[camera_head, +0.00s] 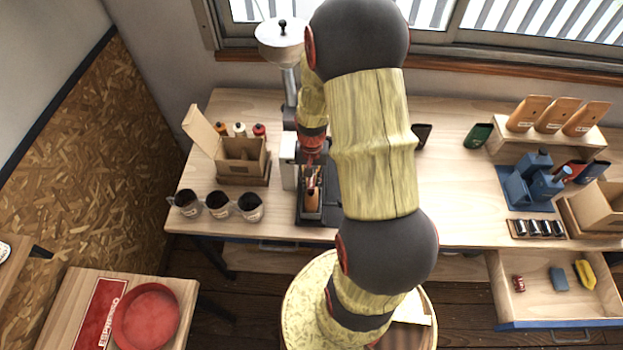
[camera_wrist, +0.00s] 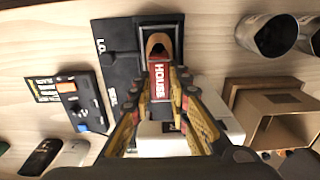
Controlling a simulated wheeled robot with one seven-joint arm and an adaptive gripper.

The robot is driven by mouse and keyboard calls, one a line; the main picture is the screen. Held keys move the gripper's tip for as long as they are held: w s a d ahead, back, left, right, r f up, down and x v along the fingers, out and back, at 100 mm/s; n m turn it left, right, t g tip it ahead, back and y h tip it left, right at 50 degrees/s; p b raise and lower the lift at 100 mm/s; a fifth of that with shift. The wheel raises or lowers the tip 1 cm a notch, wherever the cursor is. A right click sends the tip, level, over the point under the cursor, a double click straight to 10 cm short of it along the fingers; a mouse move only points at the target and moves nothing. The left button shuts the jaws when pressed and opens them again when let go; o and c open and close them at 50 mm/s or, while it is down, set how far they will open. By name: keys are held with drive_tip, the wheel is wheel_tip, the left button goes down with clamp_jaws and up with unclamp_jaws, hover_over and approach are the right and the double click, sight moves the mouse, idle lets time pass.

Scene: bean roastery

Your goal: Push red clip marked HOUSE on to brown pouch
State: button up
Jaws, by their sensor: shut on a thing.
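The red clip marked HOUSE (camera_wrist: 160,82) sits between the two fingers of my gripper (camera_wrist: 160,98), which is shut on it. The brown pouch (camera_wrist: 158,46) shows in the wrist view just beyond the clip, inside a dark holder (camera_wrist: 143,28). The clip meets the pouch's near edge in the picture; I cannot tell how far it is on. In the head view my gripper (camera_head: 312,158) is above the dark stand, with the brown pouch (camera_head: 312,198) below it. The clip cannot be made out there.
Several dark cups (camera_head: 218,204) stand left of the holder, with an open cardboard box (camera_head: 240,155) behind them. A grinder (camera_head: 282,40) rises behind the stand. In the wrist view a small panel (camera_wrist: 82,102) lies left of the gripper. The table's middle right is mostly clear.

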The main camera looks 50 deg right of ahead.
drive_tip(key=shift+f+b, duration=0.3)
drive_tip(key=shift+f, duration=0.2)
idle(0.6)
drive_tip(key=o, duration=0.7)
drive_tip(key=o, duration=0.5)
drive_tip(key=shift+c, duration=0.2)
drive_tip(key=shift+o, duration=0.9)
drive_tip(key=shift+r, duration=0.15)
drive_tip(key=shift+r+p, duration=2.4)
drive_tip(key=shift+r, duration=1)
